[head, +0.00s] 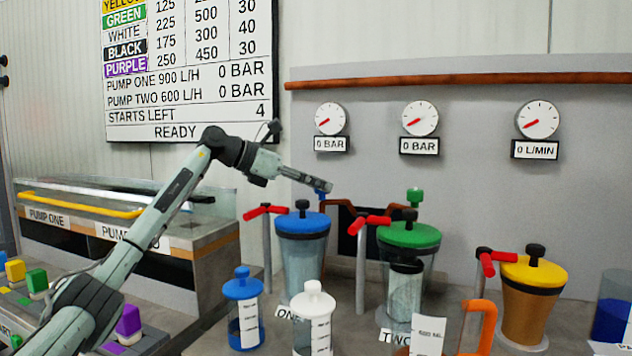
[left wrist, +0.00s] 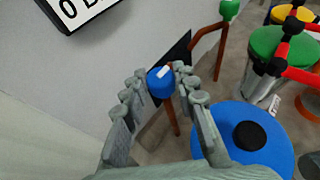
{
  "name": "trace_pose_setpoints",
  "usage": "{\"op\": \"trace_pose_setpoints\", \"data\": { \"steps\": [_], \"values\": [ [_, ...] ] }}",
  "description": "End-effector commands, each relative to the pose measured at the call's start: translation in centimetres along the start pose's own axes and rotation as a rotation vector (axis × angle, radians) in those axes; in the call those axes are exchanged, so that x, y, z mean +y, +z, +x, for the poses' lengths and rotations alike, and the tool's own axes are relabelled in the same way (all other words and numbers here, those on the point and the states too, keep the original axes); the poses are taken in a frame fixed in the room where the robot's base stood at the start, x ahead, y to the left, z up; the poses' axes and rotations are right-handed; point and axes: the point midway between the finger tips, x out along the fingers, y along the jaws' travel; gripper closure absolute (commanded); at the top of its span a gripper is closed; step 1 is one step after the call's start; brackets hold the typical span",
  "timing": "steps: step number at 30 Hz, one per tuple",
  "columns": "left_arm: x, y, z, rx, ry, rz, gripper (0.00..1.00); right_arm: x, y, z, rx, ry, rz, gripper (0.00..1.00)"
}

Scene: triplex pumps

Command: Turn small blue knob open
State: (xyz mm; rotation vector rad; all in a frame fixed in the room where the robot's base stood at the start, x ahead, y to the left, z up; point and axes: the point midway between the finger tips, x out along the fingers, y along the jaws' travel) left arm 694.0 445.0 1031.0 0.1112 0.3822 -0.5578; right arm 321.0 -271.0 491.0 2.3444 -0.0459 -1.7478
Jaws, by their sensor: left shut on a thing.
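The small blue knob (left wrist: 160,84) tops a thin brown pipe by the wall in the left wrist view. A white mark shows on its top. My left gripper (left wrist: 158,76) is shut on it, one finger on each side. In the head view my left gripper (head: 324,187) reaches in from the left above the blue-lidded tank, and a little of the small blue knob (head: 321,196) shows under the fingertips. My right gripper is in neither view.
The blue-lidded tank (head: 302,255) stands just below my left gripper. A small green knob (head: 415,195) and green-lidded tank (head: 409,233) are to its right. Red-handled valves (head: 265,212) stand between the tanks. Gauges (head: 330,118) hang above, and the board (head: 190,130) reads READY.

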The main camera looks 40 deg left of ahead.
Motion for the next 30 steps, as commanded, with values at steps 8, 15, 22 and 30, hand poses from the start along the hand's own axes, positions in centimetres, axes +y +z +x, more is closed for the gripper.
{"op": "trace_pose_setpoints", "data": {
  "steps": [8, 15, 22, 30],
  "values": [
    [0.0, 0.0, 0.0, 0.000, 0.000, 0.000, 0.51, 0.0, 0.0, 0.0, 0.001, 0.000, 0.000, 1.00],
    [0.0, 0.0, -0.2, 0.000, 0.001, 0.000, 0.51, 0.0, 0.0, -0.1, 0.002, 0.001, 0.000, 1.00],
    [0.1, 0.0, -3.6, 0.002, 0.005, 0.001, 0.51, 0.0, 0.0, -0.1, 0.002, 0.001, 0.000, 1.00],
    [0.0, -0.1, -9.2, 0.003, 0.003, 0.001, 0.51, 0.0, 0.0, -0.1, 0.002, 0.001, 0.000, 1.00]
  ]
}}
